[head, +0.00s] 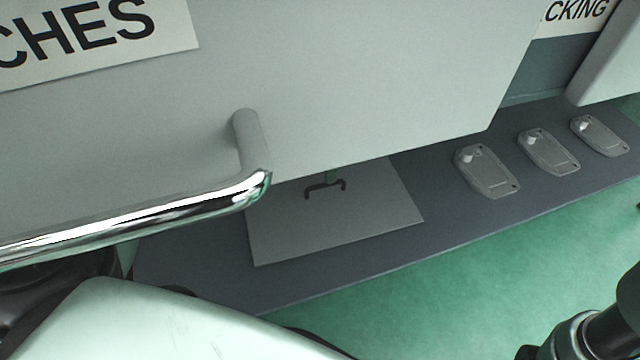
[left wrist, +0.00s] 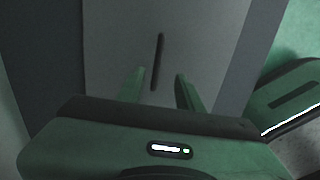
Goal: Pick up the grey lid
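The grey lid (head: 370,225) is a flat square plate lying on a dark grey surface, with a dark bracket handle (head: 325,187) on top. A large pale panel hides its far part in the head view. In the left wrist view the lid (left wrist: 205,45) fills the middle, and its handle (left wrist: 158,60) runs lengthwise as a dark bar. My left gripper (left wrist: 158,76) is open, its two green fingers on either side of the bar's near end. Contact cannot be told. My right gripper is not in view.
The pale panel (head: 350,80) with a chrome bar handle (head: 190,205) overhangs the lid. Three grey oval castings (head: 487,172) lie in a row to the right on the dark strip (head: 440,240). Green floor (head: 470,290) in front is clear.

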